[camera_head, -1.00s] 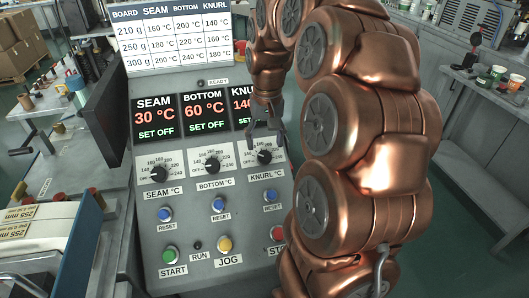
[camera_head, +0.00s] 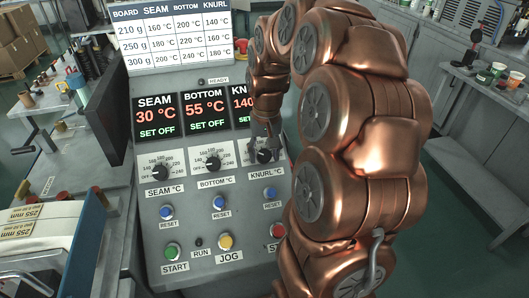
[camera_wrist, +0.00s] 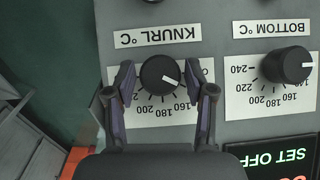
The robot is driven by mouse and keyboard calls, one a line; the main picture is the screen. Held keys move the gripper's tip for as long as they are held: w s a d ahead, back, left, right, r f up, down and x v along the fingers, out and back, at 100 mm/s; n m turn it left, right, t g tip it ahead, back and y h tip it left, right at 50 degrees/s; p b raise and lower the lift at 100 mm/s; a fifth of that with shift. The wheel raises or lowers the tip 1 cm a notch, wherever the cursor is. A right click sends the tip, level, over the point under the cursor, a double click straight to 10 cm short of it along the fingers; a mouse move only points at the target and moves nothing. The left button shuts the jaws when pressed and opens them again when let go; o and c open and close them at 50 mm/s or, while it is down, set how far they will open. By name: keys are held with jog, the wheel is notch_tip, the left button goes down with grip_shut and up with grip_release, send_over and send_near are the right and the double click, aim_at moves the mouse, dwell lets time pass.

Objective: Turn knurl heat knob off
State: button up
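The knurl knob (camera_wrist: 160,75) is round and black with a white pointer. In the wrist view, upside down, the pointer aims to the lower right, near the 140–160 end of its dial. My gripper (camera_wrist: 168,80) is open with one finger on each side of the knob; a gap shows on the right, and contact on the left is unclear. In the head view my gripper (camera_head: 266,146) is at the knurl knob (camera_head: 265,156), partly covering it.
The bottom knob (camera_wrist: 288,65) is beside it, pointing to OFF. The seam knob (camera_head: 160,171) is farther left. The seam display (camera_head: 156,116) reads 30 °C and the bottom display (camera_head: 205,107) 55 °C, both SET OFF. Blue reset buttons (camera_head: 270,193) sit below the knobs.

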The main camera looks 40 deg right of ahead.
jog(key=c, duration=0.8)
jog(key=shift+f, duration=0.1)
jog(key=shift+f+n+g+h+b, duration=0.1)
jog(key=shift+n+g+h+b, duration=0.2)
jog(key=shift+n+h+b, duration=0.6)
jog(key=shift+a+n+h+b, duration=0.15)
jog(key=shift+n+h+b, duration=0.55)
jog(key=shift+n+b, duration=0.65)
jog(key=o, duration=1.1)
